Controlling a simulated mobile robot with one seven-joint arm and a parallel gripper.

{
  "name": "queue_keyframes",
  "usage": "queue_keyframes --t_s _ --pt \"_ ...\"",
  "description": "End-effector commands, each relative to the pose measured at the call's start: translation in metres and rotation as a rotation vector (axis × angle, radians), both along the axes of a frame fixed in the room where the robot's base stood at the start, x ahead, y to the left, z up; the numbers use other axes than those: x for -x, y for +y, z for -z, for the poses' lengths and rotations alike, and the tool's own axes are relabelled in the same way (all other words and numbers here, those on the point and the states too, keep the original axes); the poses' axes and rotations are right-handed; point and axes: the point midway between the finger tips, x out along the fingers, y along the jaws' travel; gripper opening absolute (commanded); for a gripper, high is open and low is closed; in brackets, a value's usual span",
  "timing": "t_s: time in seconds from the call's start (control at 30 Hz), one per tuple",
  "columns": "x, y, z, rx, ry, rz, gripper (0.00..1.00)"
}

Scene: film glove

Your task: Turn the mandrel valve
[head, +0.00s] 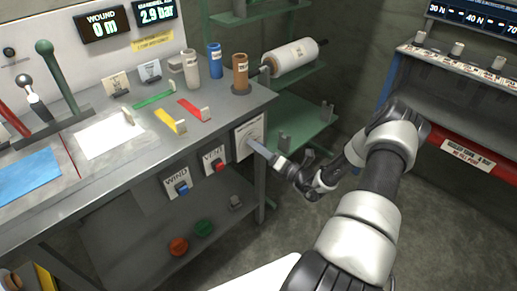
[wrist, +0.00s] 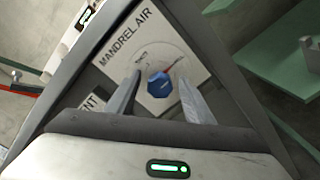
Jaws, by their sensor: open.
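The mandrel valve is a blue knob (wrist: 159,84) on a white plate lettered MANDREL AIR (wrist: 122,48). In the wrist view the knob lies between the two open fingers of my gripper (wrist: 160,98); I cannot tell whether they touch it. In the head view the plate (head: 243,133) is on the bench's front at its right end, and my gripper (head: 262,150) reaches it from the right. The knob is hidden there. The display above the bench reading 2.9 bar (head: 156,12) has a partly unreadable label.
The WIND switch (head: 181,187) and VENT switch (head: 217,165) are left of the plate on the bench front. The grey bench top (head: 140,160) holds coloured strips and cylinders. Green shelves (head: 305,125) with a white roll (head: 292,58) stand behind. A red bar (head: 465,152) is at right.

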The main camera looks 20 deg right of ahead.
Motion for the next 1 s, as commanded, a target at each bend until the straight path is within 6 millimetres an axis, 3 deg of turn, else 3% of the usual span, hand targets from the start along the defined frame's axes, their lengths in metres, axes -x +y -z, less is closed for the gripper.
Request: queue_keyframes --t_s 0.33,0.6,1.0 --pt "-0.0045 0.0016 -0.0001 0.000 0.000 0.000 0.48" --pt "-0.0042 0.0015 -0.0003 0.000 0.000 0.000 0.06" --pt "-0.0040 0.0016 -0.0004 0.078 -0.028 0.000 0.07"
